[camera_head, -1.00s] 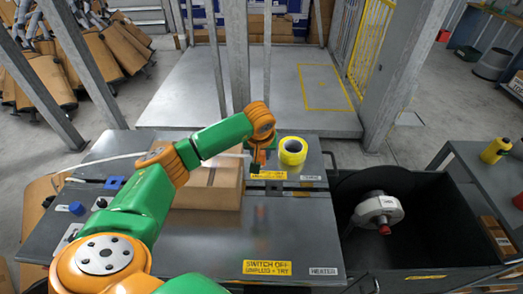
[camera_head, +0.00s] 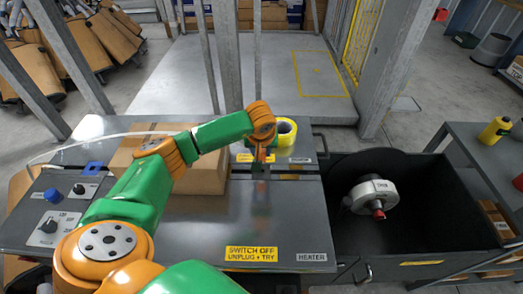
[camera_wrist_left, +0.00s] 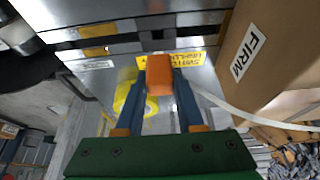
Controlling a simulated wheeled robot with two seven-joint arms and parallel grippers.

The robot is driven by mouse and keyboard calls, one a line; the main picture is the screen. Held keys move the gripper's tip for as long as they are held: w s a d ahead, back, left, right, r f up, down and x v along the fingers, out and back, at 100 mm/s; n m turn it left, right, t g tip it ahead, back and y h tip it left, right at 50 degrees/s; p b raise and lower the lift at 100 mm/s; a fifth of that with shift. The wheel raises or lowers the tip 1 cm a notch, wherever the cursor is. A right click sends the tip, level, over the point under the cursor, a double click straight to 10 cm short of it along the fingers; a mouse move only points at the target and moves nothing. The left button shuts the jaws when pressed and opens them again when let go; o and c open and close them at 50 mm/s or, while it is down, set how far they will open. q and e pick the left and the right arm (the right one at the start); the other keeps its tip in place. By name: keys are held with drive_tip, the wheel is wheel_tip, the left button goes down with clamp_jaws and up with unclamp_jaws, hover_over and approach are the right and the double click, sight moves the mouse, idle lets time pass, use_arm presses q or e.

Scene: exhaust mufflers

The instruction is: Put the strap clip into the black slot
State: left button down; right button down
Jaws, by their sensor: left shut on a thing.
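My left gripper (camera_head: 262,156) is above the workbench, left of and just in front of a yellow tape roll. It is shut on an orange block, taken as the strap clip (camera_wrist_left: 159,72), between its blue fingers. A thin white strap runs in from the left and passes behind my arm; in the left wrist view it reaches the right finger. The black slot (camera_head: 260,173) seems to be the dark piece on the bench just below the gripper, in a strip with yellow marks. I cannot tell whether the clip touches it. My right gripper is not in view.
A cardboard box (camera_head: 205,185) stands on the bench left of the gripper. The yellow tape roll (camera_head: 287,131) is close behind it. Knobs (camera_head: 52,195) sit at the bench's left end. A black bin (camera_head: 430,190) with a metal part is at right. The bench front (camera_head: 270,215) is clear.

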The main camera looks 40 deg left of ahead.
use_arm(q)
drive_tip(key=shift+f, duration=0.15)
drive_tip(key=shift+f+b, duration=2.05)
drive_tip(key=shift+f, duration=0.2)
drive_tip(key=shift+f+b, duration=0.45)
drive_tip(key=shift+b, duration=0.1)
drive_tip(key=shift+c, duration=2.2)
unclamp_jaws()
drive_tip(key=v, duration=0.7)
drive_tip(key=shift+r, duration=0.1)
